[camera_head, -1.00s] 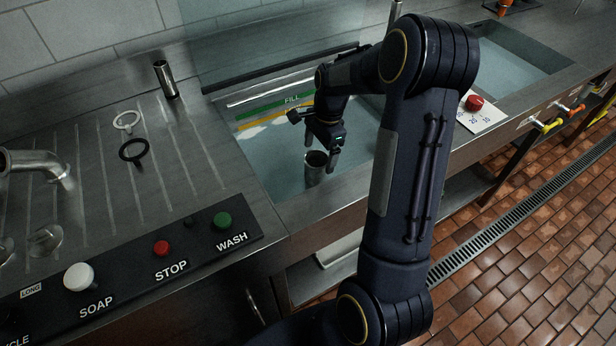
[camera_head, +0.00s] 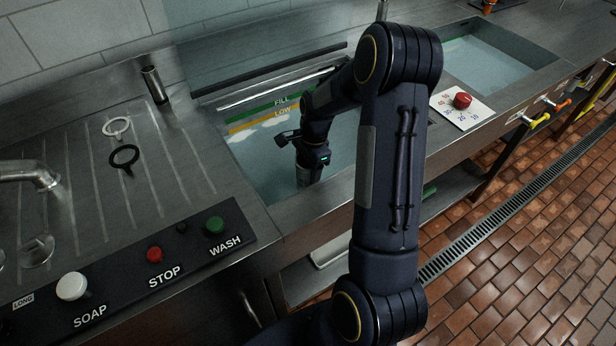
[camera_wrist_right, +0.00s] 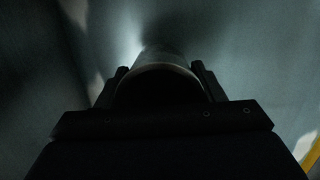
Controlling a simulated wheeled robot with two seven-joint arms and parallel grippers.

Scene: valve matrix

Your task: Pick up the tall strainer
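A grey metal cylinder (camera_head: 308,176) stands upright in the water-filled sink basin; it looks like a strainer, but I cannot tell from its shape if it is the tall one. My right gripper (camera_head: 311,160) points down over its top. In the right wrist view my two fingers (camera_wrist_right: 160,76) sit on either side of the cylinder (camera_wrist_right: 163,58). The dark image does not show whether they press on it. A second metal cylinder (camera_head: 154,85) stands on the drainboard at the back left. My left gripper is out of view.
The basin's front rim (camera_head: 330,200) and glass back panel are close to my arm. A button panel (camera_head: 190,245) is front left. A red knob (camera_head: 462,100) is at the right.

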